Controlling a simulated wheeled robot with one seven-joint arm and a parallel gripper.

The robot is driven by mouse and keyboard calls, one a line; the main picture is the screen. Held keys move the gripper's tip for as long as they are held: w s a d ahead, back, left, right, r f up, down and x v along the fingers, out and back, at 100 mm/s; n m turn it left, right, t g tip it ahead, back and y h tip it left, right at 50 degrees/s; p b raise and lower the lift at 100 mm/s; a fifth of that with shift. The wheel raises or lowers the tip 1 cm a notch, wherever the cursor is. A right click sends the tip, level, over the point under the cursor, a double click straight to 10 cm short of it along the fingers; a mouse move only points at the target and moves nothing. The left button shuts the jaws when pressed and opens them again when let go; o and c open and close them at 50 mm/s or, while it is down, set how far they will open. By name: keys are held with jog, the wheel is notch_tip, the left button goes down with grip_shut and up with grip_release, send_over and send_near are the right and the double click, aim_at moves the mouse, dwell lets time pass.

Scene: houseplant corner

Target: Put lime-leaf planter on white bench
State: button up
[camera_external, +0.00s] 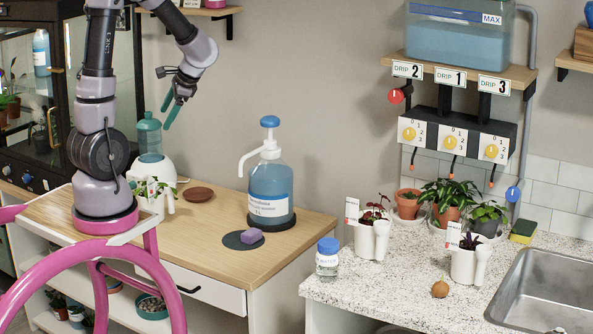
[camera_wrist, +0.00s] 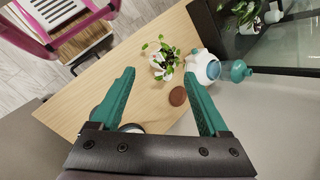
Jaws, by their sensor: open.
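The lime-leaf planter (camera_external: 152,204), a white pot with a handle and green leaves, stands upright on the wood-topped bench at the left. In the wrist view the planter (camera_wrist: 158,70) shows from above, its leaves partly covering the pot, between the fingertips in the picture. My gripper (camera_external: 166,119), with green fingers, is open and empty, well above the planter and apart from it. Its two fingers also show in the wrist view (camera_wrist: 160,73). The pale speckled white bench (camera_external: 390,288) is at the right, beside the sink.
A white kettle-like vessel with a teal bottle (camera_external: 149,135) and a brown saucer (camera_external: 198,194) are near the planter. A blue pump bottle (camera_external: 270,185) stands farther right. White planters (camera_external: 364,240) (camera_external: 464,266), a jar (camera_external: 327,262) and an onion-like bulb (camera_external: 440,288) occupy the speckled bench.

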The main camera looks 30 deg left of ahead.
jog(key=s+d+r+n+t+h, duration=0.1)
jog(key=s+r+t+h, duration=0.1)
jog(key=r, duration=0.5)
jog(key=s+d+r+n+t+h, duration=0.2)
jog(key=s+r+t, duration=0.3)
jog(key=s+r, duration=0.2)
jog(key=shift+s+d+r+t+h, duration=0.15)
jog(key=shift+d+r+t+h, duration=0.15)
jog(key=shift+r+h, duration=0.15)
